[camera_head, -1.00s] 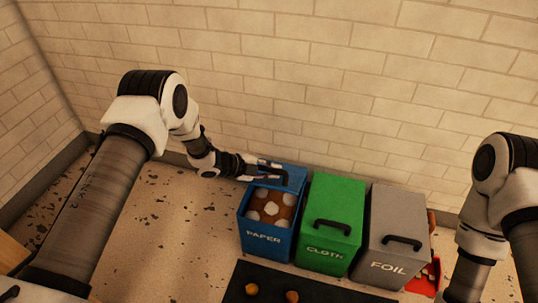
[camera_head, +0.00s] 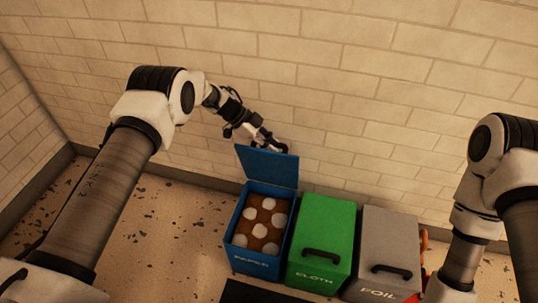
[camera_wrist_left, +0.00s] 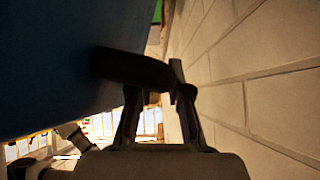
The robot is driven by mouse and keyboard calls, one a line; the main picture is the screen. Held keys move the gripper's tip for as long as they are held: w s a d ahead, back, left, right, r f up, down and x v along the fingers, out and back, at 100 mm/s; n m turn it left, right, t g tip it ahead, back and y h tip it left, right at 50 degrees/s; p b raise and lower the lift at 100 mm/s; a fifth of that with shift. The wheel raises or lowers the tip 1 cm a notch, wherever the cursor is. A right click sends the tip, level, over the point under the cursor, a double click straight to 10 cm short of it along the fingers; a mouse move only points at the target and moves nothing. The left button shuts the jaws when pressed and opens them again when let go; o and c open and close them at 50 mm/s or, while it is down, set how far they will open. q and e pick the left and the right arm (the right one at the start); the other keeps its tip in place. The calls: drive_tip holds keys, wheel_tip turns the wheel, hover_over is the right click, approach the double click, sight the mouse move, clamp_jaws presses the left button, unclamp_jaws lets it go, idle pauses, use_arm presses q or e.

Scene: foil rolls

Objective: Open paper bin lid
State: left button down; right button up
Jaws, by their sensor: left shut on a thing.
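The blue paper bin (camera_head: 256,258) stands at the left of the row of bins. Its blue lid (camera_head: 268,166) is raised upright at the back, and the bin is open with several pale round pieces on a brown surface inside. My left gripper (camera_head: 272,146) is behind the lid's top edge, by the wall. In the left wrist view my left gripper (camera_wrist_left: 158,97) is shut on the dark lid handle (camera_wrist_left: 135,68), beside the blue lid (camera_wrist_left: 50,60). My right arm shows at the right of the head view, but its gripper is out of view.
The green cloth bin (camera_head: 322,238) and the grey foil bin (camera_head: 388,245) stand to the right, lids closed. Something red sits partly hidden beside the foil bin. The brick wall (camera_head: 350,120) is close behind the bins. A dark mat (camera_head: 250,292) lies in front.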

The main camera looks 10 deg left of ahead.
use_arm(q)
drive_tip(key=shift+w, duration=0.35)
use_arm(e)
drive_tip(key=shift+f, duration=0.25)
use_arm(q)
drive_tip(key=c, duration=1.4)
unclamp_jaws()
drive_tip(key=shift+d, duration=0.1)
drive_tip(key=shift+o, duration=0.2)
drive_tip(key=shift+r, duration=0.1)
drive_tip(key=v, duration=1.2)
drive_tip(key=shift+w, duration=0.1)
use_arm(e)
drive_tip(key=shift+a, duration=0.1)
